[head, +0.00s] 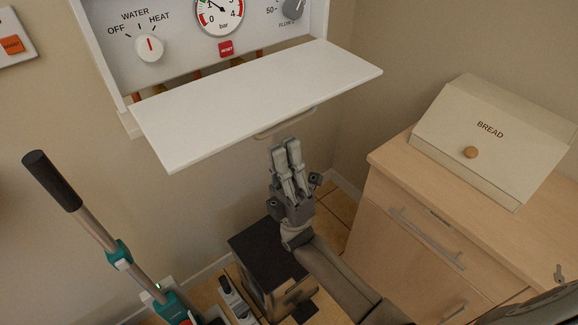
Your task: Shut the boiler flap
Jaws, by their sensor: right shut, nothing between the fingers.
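The boiler flap (255,103) is a white panel hinged along the lower edge of the boiler (180,65). It stands open, sticking out toward me and roughly level. A thin handle (285,124) shows under its front edge. My right gripper (285,147) is below and just in front of the flap's front edge, near the handle, with its fingers together and pointing up. It looks empty, and I cannot tell whether it touches the handle. My left gripper is not in view.
A wooden cabinet (405,220) with a bread box (492,140) on top stands at the right. A stick vacuum (120,255) leans at the lower left. The boiler panel has a water/heat knob (149,47) and a pressure gauge (219,14).

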